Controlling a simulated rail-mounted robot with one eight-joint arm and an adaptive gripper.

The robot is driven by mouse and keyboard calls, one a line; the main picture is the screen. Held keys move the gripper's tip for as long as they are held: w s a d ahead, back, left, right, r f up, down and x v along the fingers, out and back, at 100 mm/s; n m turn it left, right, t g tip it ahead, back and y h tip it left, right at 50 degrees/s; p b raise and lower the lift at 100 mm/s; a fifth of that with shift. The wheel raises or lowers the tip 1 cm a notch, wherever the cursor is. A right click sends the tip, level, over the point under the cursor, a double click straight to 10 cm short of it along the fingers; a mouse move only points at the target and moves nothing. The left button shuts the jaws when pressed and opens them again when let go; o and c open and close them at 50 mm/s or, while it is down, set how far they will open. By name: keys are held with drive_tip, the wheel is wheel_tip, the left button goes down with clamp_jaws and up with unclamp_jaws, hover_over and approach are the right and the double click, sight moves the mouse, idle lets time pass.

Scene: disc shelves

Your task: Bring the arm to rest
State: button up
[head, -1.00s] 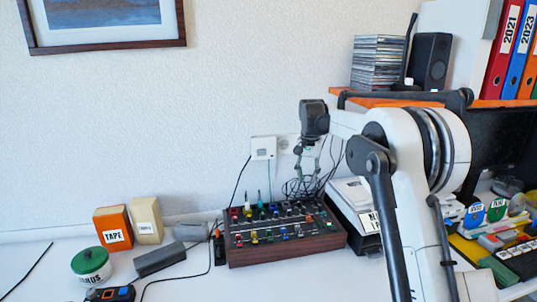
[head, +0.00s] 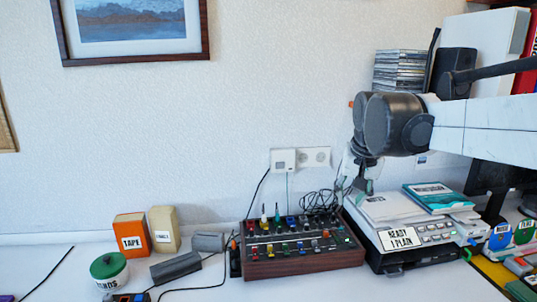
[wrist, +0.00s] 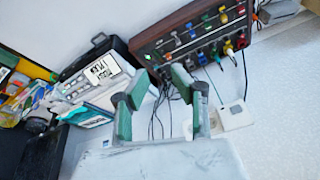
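My arm reaches in from the right in the head view, with its forearm level and a dark wrist joint at its end. My gripper (head: 362,186) hangs below that joint, small and partly blurred, in front of the wall above the label printer (head: 403,240). In the wrist view my gripper (wrist: 161,106) has its two green-padded fingers spread apart with nothing held between them. Black cables and the wall show behind the gap. The printer (wrist: 98,76) is to the left of the fingers and the mixer console (wrist: 190,40) is above them.
The mixer console (head: 300,260) with coloured knobs stands left of the printer. A wall socket (head: 297,159) is above it. An orange tape box (head: 132,235), a beige box (head: 164,229) and a green-lidded jar (head: 109,271) stand at left. CD cases (head: 399,70) and a speaker (head: 457,72) are behind my arm.

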drive_tip(key=s+f+n+t, duration=0.1)
drive_tip(key=s+f, duration=0.4)
drive_tip(key=s, duration=0.7)
drive_tip(key=s+f+n+t, duration=0.1)
drive_tip(key=s+f, duration=0.4)
drive_tip(key=s, duration=0.7)
drive_tip(key=shift+t, duration=0.6)
drive_tip(key=shift+d, duration=0.1)
